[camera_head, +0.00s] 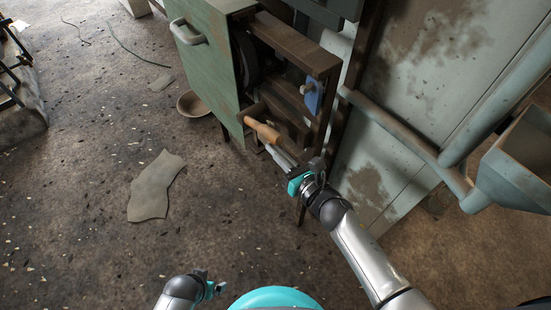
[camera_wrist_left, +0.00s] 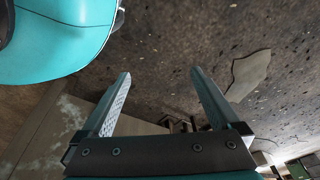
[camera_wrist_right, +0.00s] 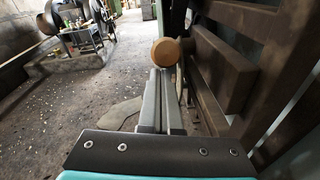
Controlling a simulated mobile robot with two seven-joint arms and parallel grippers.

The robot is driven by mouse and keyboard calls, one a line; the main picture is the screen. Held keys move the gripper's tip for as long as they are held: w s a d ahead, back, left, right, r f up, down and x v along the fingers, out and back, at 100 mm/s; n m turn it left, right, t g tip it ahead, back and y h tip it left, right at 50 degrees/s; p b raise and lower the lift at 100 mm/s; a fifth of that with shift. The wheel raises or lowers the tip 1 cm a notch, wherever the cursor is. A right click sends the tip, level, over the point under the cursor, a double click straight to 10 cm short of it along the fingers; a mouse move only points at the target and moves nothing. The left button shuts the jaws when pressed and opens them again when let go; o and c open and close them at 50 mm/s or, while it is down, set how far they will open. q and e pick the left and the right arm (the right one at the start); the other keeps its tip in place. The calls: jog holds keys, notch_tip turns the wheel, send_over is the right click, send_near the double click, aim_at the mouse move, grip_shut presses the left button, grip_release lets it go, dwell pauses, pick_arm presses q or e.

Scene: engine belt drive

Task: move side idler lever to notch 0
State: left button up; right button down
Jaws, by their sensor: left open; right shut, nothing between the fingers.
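A lever with a round wooden handle (camera_head: 262,130) sticks out of the machine's lower side in the head view; I take it to be the side idler lever. Its round end (camera_wrist_right: 165,52) shows just beyond my fingertips in the right wrist view. My right gripper (camera_head: 270,149) is shut and empty, its fingers pointing at the handle's end. I cannot tell whether they touch it. The notches cannot be made out. My left gripper (camera_wrist_left: 160,73) is open and empty, low and well away from the machine; only part of it shows in the head view.
A green panel door (camera_head: 209,70) with a grey handle stands left of the lever. A brown frame (camera_head: 300,45) and a blue part (camera_head: 314,96) are right of it. A bowl (camera_head: 193,104) and a flat sheet (camera_head: 155,187) lie on the floor. Pipes (camera_head: 410,140) run at the right.

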pick_arm(q)
jog(key=shift+s+a+f+p, duration=0.45)
jog(key=shift+s+f, duration=0.25)
jog(key=shift+s, duration=0.1)
pick_arm(e)
jog(key=shift+r, duration=0.15)
